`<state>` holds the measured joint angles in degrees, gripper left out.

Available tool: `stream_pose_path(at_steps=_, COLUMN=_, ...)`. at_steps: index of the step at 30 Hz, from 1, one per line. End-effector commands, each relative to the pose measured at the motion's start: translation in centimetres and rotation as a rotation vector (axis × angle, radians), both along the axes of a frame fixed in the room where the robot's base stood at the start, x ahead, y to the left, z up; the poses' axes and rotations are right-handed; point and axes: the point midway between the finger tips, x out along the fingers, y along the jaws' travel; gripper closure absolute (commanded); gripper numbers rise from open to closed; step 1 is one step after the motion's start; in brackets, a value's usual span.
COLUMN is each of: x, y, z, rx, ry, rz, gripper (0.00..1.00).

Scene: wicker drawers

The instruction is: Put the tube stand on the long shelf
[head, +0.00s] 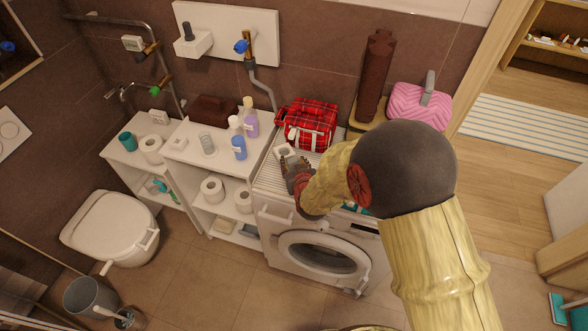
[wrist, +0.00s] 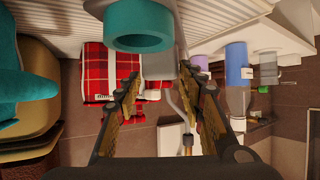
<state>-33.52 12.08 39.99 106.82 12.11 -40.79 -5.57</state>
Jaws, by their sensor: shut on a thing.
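My gripper (head: 297,172) is over the left part of the washing machine's ribbed top (head: 268,178). Its fingers (wrist: 163,88) are shut on a small pale piece (head: 284,150), which I take to be the tube stand. It shows as a grey patch in the wrist view (wrist: 158,66), partly hidden by a teal ring-shaped thing (wrist: 140,42). The white shelf unit (head: 180,155) left of the washing machine may be the long shelf; I cannot tell for sure. My arm hides much of the machine's right side.
A red plaid bag (head: 312,122) stands behind my gripper, with a brown column (head: 376,75) and a pink container (head: 418,103) to its right. Blue (head: 239,150) and purple (head: 252,126) bottles, a glass (head: 207,144) and a brown box (head: 213,111) stand on the white unit. Its front top is mostly clear.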

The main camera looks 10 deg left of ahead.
Motion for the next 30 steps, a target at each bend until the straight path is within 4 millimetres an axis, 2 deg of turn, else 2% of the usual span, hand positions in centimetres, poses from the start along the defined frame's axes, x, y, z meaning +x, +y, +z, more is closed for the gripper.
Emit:
stream_pose_path(at_steps=1, x=-0.1, y=0.0, z=-1.1, rx=-0.001, ry=0.003, rz=0.000, gripper=1.00)
stream_pose_path(at_steps=5, x=-0.1, y=0.0, z=-2.6, rx=-0.001, ry=0.002, rz=0.000, gripper=1.00)
stream_pose_path(at_steps=16, x=-0.1, y=0.0, z=-2.8, rx=0.000, ry=-0.001, rz=0.000, gripper=1.00)
stream_pose_path(at_steps=17, x=-0.2, y=-0.1, z=-3.0, rx=-0.002, ry=0.002, rz=0.000, gripper=0.60)
stream_pose_path(at_steps=27, x=-0.2, y=-0.1, z=-2.9, rx=-0.002, ry=0.002, rz=0.000, gripper=0.42)
stream_pose_path(at_steps=30, x=-0.2, y=-0.1, z=-2.9, rx=-0.002, ry=0.002, rz=0.000, gripper=0.42)
